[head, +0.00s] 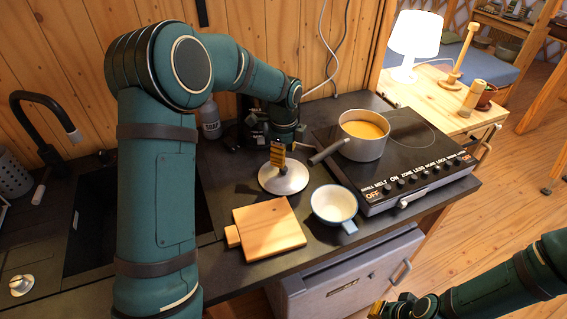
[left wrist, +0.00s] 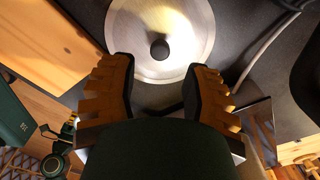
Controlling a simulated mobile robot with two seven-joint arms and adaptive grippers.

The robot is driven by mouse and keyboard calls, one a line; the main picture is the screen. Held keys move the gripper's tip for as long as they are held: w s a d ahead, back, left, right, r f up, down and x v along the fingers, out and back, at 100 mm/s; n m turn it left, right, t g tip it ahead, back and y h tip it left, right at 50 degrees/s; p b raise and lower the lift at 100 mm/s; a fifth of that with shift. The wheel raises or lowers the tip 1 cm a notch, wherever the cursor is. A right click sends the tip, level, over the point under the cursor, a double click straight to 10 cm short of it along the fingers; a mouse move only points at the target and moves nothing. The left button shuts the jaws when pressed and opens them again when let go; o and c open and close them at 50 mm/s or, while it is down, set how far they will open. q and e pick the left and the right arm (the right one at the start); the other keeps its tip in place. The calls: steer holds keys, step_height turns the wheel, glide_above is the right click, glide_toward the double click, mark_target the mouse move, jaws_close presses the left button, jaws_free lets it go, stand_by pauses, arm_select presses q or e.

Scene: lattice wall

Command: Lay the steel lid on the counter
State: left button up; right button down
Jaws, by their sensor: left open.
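The steel lid (head: 284,182) lies on the dark counter (head: 222,187), between the hob and the cutting board. It looks flat, but the gripper hides part of it in the head view. In the left wrist view the round lid (left wrist: 135,35) shows its black knob (left wrist: 160,50) just beyond the fingertips. My left gripper (head: 279,154) is above the lid; in its wrist view the fingers (left wrist: 160,72) are wide apart with nothing between them. My right gripper (head: 385,308) is low at the right, far from the lid, and its jaws are unclear.
A saucepan (head: 362,150) of orange soup stands on the hob (head: 415,157), its handle pointing toward the lid. A cutting board (head: 268,228) and a white-and-blue cup (head: 333,204) sit in front of the lid. A bottle (head: 210,122) stands behind; a sink and tap (head: 45,105) are at left.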

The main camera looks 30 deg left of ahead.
mark_target(284, 168)
arm_select(q)
step_height(284, 168, up, 7)
steer(key=shift+f+p, duration=0.2)
steer(key=shift+p, duration=0.2)
stand_by(0.4)
